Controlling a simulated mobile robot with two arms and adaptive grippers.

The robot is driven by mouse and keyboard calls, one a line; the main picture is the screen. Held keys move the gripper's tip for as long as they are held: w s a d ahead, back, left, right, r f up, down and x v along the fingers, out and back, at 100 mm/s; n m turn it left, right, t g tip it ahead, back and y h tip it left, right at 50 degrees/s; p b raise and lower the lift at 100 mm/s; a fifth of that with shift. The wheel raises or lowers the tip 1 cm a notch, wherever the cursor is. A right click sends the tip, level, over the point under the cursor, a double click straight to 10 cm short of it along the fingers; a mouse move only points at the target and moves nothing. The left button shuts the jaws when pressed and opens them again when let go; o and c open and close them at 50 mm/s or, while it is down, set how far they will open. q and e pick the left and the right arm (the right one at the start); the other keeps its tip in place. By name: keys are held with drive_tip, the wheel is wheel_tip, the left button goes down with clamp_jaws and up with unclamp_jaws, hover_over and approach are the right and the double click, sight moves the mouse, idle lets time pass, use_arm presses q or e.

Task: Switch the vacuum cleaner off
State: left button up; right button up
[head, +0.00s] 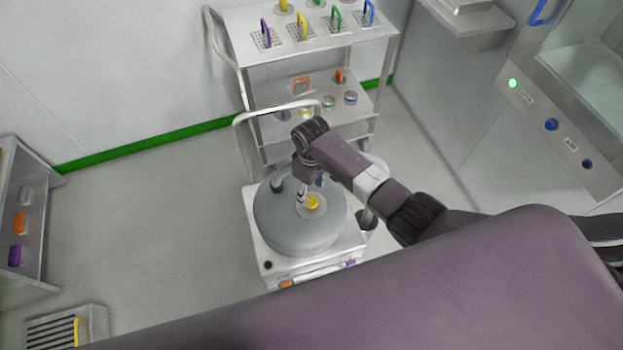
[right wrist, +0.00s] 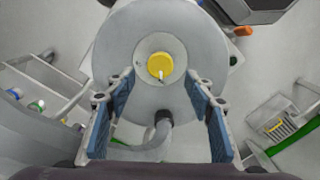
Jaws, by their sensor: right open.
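The vacuum cleaner (head: 272,228) stands on the floor, a wheeled-looking white base with a round grey lid and a push handle behind it. A round yellow knob (head: 313,202) sits on a pale disc in the lid. In the right wrist view the yellow knob (right wrist: 159,65) is ahead of the fingers, with a small white mark on its lower part. My right gripper (head: 301,193) is over the lid, just beside the knob in the head view. In the right wrist view my right gripper (right wrist: 158,84) is open and empty, its blue-padded fingers wide apart. My left gripper is not in view.
A steel trolley (head: 310,48) with coloured-handled items stands behind the vacuum cleaner. A cabinet (head: 556,120) with a lit green button is at the right. A steel shelf unit (head: 40,228) is at the left. The floor left of the vacuum cleaner is clear.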

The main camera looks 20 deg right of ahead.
sight(311, 201)
wheel_tip(311, 201, up, 6)
drive_tip(key=shift+r, duration=0.2)
idle(0.6)
